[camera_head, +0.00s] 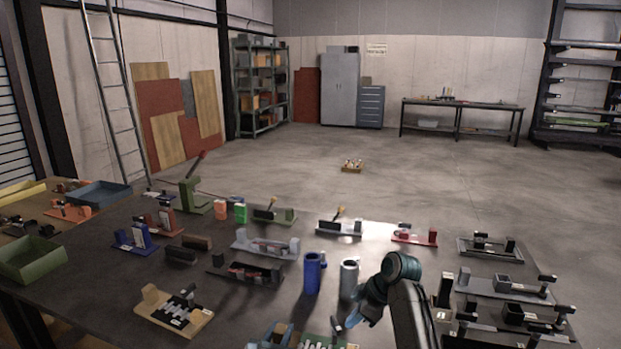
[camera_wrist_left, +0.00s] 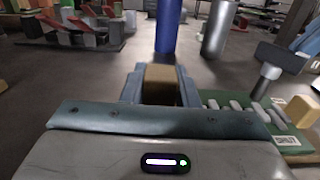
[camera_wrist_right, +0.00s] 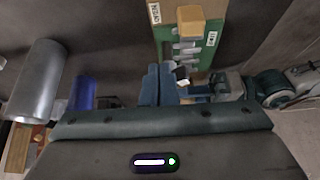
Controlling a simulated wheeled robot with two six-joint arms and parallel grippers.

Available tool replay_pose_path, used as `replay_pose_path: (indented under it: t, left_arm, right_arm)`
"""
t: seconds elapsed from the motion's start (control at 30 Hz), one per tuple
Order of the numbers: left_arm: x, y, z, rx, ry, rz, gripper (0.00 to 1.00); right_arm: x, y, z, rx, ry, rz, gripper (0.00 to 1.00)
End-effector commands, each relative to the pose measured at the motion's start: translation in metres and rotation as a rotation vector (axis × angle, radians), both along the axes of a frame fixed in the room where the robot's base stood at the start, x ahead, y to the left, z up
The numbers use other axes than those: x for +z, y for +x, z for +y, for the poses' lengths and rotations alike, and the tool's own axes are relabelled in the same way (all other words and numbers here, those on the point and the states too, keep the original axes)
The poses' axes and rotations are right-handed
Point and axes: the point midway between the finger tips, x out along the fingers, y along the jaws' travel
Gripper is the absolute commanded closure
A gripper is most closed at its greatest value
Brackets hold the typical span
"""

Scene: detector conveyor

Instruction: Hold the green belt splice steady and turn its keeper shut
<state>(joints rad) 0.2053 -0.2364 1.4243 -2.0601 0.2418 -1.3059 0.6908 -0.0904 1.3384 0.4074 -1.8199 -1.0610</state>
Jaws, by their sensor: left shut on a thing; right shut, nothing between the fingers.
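The green belt splice (camera_head: 318,343) lies at the bottom edge of the head view, partly cut off. It is a green plate with pale ribs and a tan block at each end; its plate (camera_wrist_left: 240,104) also shows in the left wrist view. My left gripper (camera_head: 273,336) is shut on the near tan block (camera_wrist_left: 161,84). The keeper's dark-headed handle (camera_wrist_left: 282,60) stands above the ribs, with a SHUT label nearby. My right gripper (camera_wrist_right: 158,85) is shut and empty, close beside the handle (camera_wrist_right: 182,74); contact is unclear.
A blue cylinder (camera_head: 312,273) and a grey cylinder (camera_head: 348,279) stand just behind the splice. A tan-based fixture (camera_head: 173,317) lies to the left. Several dark fixtures, one of them here (camera_head: 505,285), fill the right side.

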Motion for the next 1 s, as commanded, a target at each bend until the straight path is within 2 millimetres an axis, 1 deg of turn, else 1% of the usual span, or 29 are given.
replay_pose_path:
  t: [0.57,1.0]
  left_arm:
    - [-0.0005,-0.0001,0.0,0.0,0.0,0.001,1.0]
    - [-0.0005,-0.0001,0.0,0.0,0.0,0.001,1.0]
  right_arm:
    - [0.0001,-0.0003,0.002,0.0,0.0,0.0,1.0]
    - [0.0,-0.0087,0.0034,0.001,0.001,-0.001,1.0]
